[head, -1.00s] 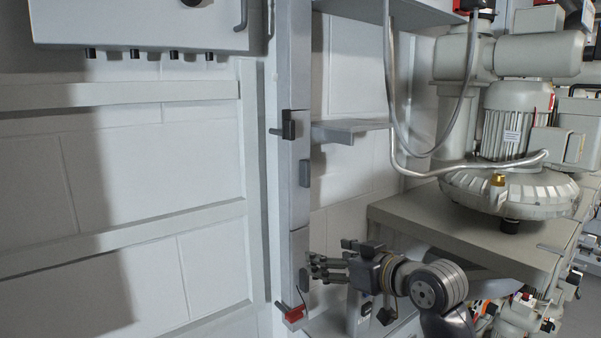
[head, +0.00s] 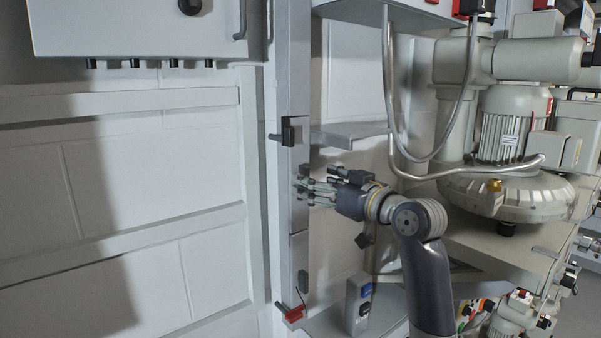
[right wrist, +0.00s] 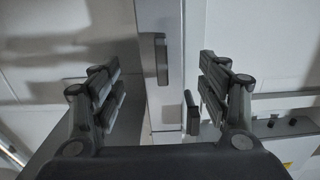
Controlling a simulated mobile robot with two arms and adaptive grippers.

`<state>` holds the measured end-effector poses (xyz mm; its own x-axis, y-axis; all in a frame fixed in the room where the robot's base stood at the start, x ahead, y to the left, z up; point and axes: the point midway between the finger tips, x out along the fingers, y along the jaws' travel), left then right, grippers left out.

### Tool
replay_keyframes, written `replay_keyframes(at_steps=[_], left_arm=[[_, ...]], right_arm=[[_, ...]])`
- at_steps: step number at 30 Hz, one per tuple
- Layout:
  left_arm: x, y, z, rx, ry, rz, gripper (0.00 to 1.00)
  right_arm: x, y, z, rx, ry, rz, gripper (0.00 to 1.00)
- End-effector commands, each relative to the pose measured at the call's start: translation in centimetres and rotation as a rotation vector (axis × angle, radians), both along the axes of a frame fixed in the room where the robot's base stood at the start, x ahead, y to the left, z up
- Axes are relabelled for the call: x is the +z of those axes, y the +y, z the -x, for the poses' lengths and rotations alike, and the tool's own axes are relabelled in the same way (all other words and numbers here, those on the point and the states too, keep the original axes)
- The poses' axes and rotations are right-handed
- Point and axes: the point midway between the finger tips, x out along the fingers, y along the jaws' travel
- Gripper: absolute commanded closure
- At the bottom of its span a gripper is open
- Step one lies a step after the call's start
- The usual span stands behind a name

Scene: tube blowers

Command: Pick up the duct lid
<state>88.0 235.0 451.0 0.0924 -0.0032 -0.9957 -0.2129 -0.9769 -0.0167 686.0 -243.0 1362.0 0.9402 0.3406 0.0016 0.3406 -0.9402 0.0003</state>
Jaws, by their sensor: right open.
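The duct lid appears to be a narrow grey panel (head: 299,215) on the front of the upright duct at the middle of the head view. My right gripper (head: 311,187) is in front of this duct, its fingers pointing left at it and hiding part of it. In the right wrist view my right gripper (right wrist: 160,88) is open and empty, with the upright duct (right wrist: 164,105) between its spread fingers. A dark handle (right wrist: 161,60) shows on the duct's face. I cannot tell whether the fingers touch anything. My left gripper is not in view.
A dark latch (head: 288,131) is higher on the duct and a red clip (head: 293,313) is low on it. A grey shelf (head: 348,134) juts out just above my right gripper. A large blower (head: 507,190) stands at the right.

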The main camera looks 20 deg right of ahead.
Motion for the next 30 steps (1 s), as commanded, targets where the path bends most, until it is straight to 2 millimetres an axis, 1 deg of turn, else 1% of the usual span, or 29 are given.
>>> replay_keyframes(at_steps=[1, 7, 10, 16, 17, 18, 20, 21, 23, 24, 30], left_arm=[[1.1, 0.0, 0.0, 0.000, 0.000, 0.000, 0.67], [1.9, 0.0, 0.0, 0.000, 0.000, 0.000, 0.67], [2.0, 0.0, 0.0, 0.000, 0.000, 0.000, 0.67], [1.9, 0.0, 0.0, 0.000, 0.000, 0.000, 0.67], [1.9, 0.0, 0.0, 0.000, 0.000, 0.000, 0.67], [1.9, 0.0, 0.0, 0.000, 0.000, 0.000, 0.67], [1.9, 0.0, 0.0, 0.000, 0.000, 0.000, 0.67], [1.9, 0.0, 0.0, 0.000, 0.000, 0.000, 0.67], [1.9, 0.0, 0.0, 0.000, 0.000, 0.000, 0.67], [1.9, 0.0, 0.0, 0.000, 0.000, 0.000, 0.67], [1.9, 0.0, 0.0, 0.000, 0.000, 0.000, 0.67]], right_arm=[[0.4, 0.5, -0.8, 0.004, 0.005, -0.005, 0.31], [0.0, 1.3, -2.9, 0.002, 0.002, -0.003, 0.31], [-0.1, 1.4, -3.3, 0.001, 0.002, 0.000, 0.31], [-0.2, 1.4, -3.3, 0.001, 0.001, -0.001, 0.31], [-0.2, 1.4, -3.3, 0.001, 0.001, -0.001, 0.38], [-0.2, 1.4, -3.2, 0.001, 0.001, -0.001, 0.47], [-0.2, 1.4, -3.2, 0.001, 0.001, -0.001, 0.60], [-0.2, 1.4, -3.2, 0.001, 0.001, -0.001, 0.69], [-0.2, 1.4, -3.2, 0.001, 0.001, -0.001, 0.83], [-0.2, 1.4, -3.2, 0.001, 0.001, -0.001, 0.88], [-0.1, 1.4, -3.2, 0.001, 0.000, -0.001, 0.88]])
